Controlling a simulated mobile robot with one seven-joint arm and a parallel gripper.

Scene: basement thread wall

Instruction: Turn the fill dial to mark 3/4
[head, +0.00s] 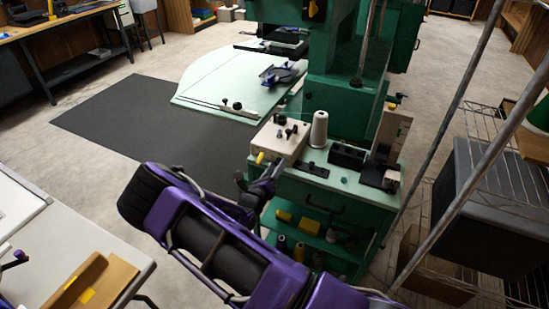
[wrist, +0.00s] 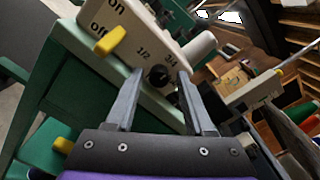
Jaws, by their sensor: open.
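The fill dial (wrist: 158,76) is a small round black knob on the front of a cream control box (wrist: 183,52). The marks 1/2 and 3/4 are printed above it, to its upper left and upper right. I cannot tell which mark its pointer faces. My gripper (wrist: 160,74) is open in the wrist view, with one finger on each side of the dial. I cannot tell whether the fingers touch it. In the head view, my gripper (head: 262,181) is in front of the control box (head: 280,139), and the dial is not discernible there.
A yellow lever (wrist: 110,40) sits left of the dial by the on and off marks. The box stands on a green cabinet (head: 330,184) beside a white thread spool (head: 319,129). A wire rack (head: 500,190) is at the right, and a white table (head: 75,240) at the lower left.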

